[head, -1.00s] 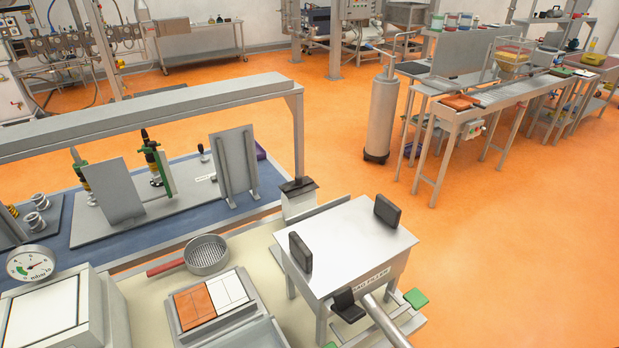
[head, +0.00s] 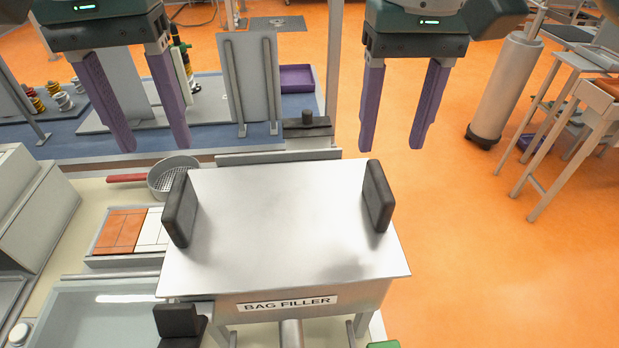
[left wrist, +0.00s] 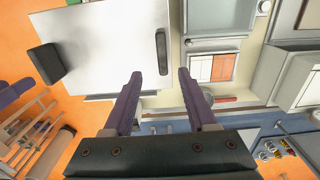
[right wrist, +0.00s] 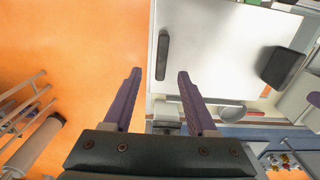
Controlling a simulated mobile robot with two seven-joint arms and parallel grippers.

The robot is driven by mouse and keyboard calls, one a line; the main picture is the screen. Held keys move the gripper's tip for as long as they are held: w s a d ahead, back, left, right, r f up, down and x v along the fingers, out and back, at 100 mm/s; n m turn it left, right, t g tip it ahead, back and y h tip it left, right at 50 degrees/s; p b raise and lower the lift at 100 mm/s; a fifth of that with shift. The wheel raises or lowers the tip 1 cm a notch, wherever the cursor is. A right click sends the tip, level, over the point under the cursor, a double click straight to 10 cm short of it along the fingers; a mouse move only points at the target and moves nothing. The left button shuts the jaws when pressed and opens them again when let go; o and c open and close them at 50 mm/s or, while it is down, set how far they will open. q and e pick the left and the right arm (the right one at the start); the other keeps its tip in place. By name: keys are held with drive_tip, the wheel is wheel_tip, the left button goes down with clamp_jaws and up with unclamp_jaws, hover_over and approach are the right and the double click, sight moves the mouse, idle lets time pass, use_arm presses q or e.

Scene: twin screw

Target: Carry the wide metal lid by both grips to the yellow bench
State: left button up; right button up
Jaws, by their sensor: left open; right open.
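The wide metal lid (head: 280,230) lies flat on top of the bag filler (head: 335,299). It has an upright black grip at its left edge (head: 180,210) and another at its right edge (head: 378,196). My left gripper (head: 151,150) is open and empty, above and beyond the left grip. In the left wrist view that grip (left wrist: 162,54) lies ahead of the open fingers. My right gripper (head: 394,149) is open and empty, above and beyond the right grip, which shows ahead of its fingers in the right wrist view (right wrist: 162,55). I cannot pick out a clearly yellow bench.
A sieve with a red handle (head: 172,176) and an orange-and-white tiled plate (head: 135,230) lie left of the lid. A grey upright plate (head: 250,85) stands behind. Orange floor (head: 480,270) is open to the right. A grey cylinder (head: 507,85) stands further back.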

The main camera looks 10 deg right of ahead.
sight(175, 192)
use_arm(q)
drive_tip(key=shift+r, duration=0.1)
drive_tip(key=shift+a, duration=0.2)
use_arm(e)
drive_tip(key=shift+a, duration=0.15)
use_arm(q)
drive_tip(key=shift+f, duration=0.4)
use_arm(e)
drive_tip(key=shift+f, duration=0.3)
use_arm(q)
wheel_tip(175, 192, down, 7)
drive_tip(key=shift+s, duration=0.1)
use_arm(e)
wheel_tip(175, 192, down, 7)
drive_tip(key=shift+s+f, duration=0.1)
use_arm(q)
drive_tip(key=shift+f, duration=1.1)
use_arm(e)
drive_tip(key=shift+f, duration=1.05)
use_arm(q)
drive_tip(key=shift+c, duration=0.3)
use_arm(e)
drive_tip(key=shift+c, duration=0.3)
use_arm(q)
clamp_jaws()
use_arm(e)
clamp_jaws()
